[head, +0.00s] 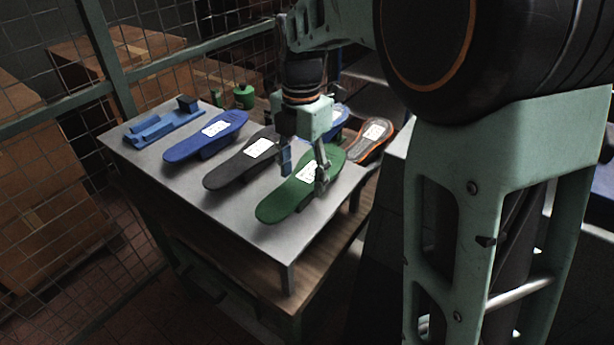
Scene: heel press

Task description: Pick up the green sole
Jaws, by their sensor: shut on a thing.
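The green sole (283,203) is at the right front of the grey metal table (268,238), with a white label partly hidden by my gripper. My gripper (305,180) points down over the middle of this sole and is shut on it, one finger on each side. I cannot tell whether the sole touches the table or is slightly above it.
A black sole (228,176) and a blue sole (190,146) lie to the left, each with a white label. A blue fixture (165,127) and a green cylindrical object (243,97) are at the back. A dark orange-edged sole (370,143) lies to the right. A mesh fence stands behind.

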